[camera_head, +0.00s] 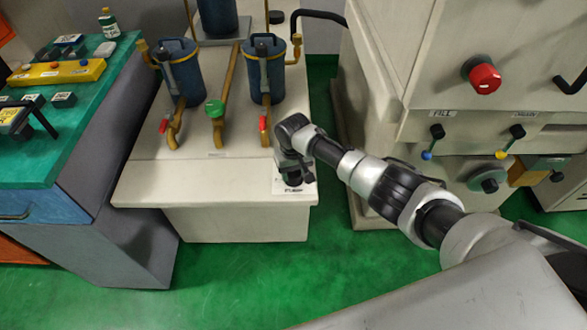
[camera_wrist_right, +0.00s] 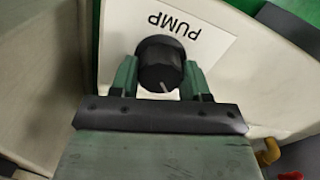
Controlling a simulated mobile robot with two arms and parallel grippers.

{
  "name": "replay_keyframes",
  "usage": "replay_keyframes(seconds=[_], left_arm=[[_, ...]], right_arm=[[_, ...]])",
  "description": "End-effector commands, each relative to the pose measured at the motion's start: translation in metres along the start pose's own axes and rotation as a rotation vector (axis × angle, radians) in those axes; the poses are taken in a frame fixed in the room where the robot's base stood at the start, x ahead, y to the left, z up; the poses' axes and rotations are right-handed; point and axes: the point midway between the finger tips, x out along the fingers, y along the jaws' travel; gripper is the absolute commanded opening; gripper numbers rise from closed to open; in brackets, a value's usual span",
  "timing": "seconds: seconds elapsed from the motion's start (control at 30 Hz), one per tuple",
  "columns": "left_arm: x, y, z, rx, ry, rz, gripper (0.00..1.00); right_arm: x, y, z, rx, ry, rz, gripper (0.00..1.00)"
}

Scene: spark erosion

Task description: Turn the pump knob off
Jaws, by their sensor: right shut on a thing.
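The black pump knob (camera_wrist_right: 158,62) sits on a white plate (camera_wrist_right: 205,28) lettered PUMP, which reads upside down in the right wrist view. A short pale mark shows on the knob's near edge. My right gripper (camera_wrist_right: 160,80) has one green finger on each side of the knob and is shut on it. In the head view my right gripper (camera_head: 293,178) points down at the white plate (camera_head: 308,187) near the front right corner of the cream bench, and it hides most of the knob. My left gripper is not in view.
The cream bench (camera_head: 190,180) carries blue filter canisters (camera_head: 265,75), brass pipes, a green valve (camera_head: 214,108) and red-handled valves. A cream machine with a red knob (camera_head: 482,75) stands at right. A teal-topped workbench (camera_head: 60,160) is at left. Green floor (camera_head: 330,250) is clear in front.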

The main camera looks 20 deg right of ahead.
Motion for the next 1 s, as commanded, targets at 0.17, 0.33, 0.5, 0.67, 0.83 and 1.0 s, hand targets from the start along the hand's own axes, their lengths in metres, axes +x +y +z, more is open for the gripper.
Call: replay_keyframes(seconds=[0.17,0.33,0.5,0.67,0.83,1.0], left_arm=[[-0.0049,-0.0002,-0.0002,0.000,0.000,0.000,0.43],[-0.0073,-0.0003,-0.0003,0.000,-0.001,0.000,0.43],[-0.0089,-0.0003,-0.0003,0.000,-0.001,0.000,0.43],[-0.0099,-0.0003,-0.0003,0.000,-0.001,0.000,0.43],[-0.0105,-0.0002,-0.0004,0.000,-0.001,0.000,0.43],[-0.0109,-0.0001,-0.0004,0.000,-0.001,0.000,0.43]], right_arm=[[-0.0006,-0.0010,0.0005,-0.168,-0.001,-0.002,0.23],[-0.0006,-0.0008,0.0003,-0.329,0.000,-0.002,0.23],[-0.0005,-0.0011,0.0001,-0.485,0.000,-0.002,0.23],[-0.0006,-0.0013,0.0000,-0.613,0.001,-0.002,0.23],[-0.0005,-0.0015,0.0000,-0.722,0.002,-0.002,0.23],[-0.0005,-0.0016,0.0000,-0.795,0.002,-0.002,0.23]])
